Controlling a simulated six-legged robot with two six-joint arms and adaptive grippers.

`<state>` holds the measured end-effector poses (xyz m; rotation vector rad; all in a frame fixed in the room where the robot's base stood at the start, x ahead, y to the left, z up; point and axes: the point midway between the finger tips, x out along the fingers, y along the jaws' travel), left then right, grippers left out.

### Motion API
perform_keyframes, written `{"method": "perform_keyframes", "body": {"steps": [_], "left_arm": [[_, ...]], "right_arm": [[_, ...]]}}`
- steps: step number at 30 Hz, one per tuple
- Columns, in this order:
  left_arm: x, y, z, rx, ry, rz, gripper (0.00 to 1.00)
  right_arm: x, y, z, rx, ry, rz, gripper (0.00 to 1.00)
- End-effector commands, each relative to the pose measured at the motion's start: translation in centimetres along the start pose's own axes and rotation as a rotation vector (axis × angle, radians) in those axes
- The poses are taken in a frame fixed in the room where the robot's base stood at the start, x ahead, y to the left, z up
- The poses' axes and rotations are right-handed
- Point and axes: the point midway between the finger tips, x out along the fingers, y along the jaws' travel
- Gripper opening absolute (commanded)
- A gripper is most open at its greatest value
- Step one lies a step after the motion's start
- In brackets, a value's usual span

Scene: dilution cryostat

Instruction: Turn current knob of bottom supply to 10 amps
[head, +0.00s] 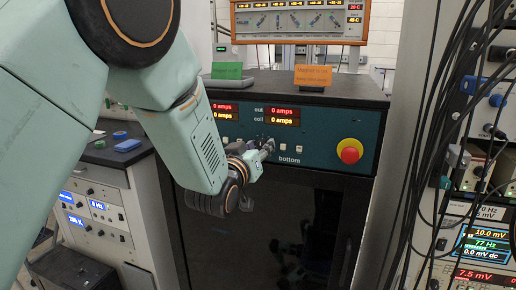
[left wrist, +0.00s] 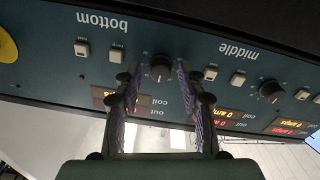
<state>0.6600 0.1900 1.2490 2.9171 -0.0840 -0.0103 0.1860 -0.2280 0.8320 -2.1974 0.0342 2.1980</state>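The teal panel (head: 325,140) carries the bottom supply, labelled "bottom". Its display (head: 282,115) reads 0 amps for out and for coil. The bottom supply's black current knob (left wrist: 160,67) shows in the left wrist view, which is upside down. My left gripper (head: 268,146) is at the panel, just left of the "bottom" label. In the left wrist view its two fingers (left wrist: 159,70) are open, one on each side of the knob, with gaps visible. In the head view the gripper hides the knob. My right gripper is in neither view.
A red emergency button (head: 349,151) on yellow sits right of the label. The middle supply's knob (left wrist: 271,91) is beside the bottom one. Green (head: 226,71) and orange (head: 313,76) cards stand on the cabinet top. Black cables (head: 432,120) hang at right.

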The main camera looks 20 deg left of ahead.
Motion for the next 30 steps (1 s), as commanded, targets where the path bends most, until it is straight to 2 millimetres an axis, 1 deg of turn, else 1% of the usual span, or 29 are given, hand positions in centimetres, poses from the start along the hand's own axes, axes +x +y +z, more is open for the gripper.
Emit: {"method": "perform_keyframes", "body": {"steps": [1, 2, 13, 23, 30], "left_arm": [[-0.01, 0.00, -0.01, 0.000, 0.000, 0.000, 0.33], [-0.01, 0.00, -0.01, 0.000, 0.000, 0.000, 0.31], [-0.02, -0.04, -0.02, -0.001, 0.000, -0.001, 0.00], [-0.02, -0.02, -0.01, 0.019, 0.000, 0.000, 0.00], [-0.01, 0.00, 0.04, 0.134, -0.003, -0.001, 0.00]], "right_arm": [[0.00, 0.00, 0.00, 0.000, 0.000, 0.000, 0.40], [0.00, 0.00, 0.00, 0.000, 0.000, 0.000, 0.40], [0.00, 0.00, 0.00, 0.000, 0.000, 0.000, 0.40], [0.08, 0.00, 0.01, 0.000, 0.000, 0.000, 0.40], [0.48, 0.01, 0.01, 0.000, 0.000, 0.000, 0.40]]}}
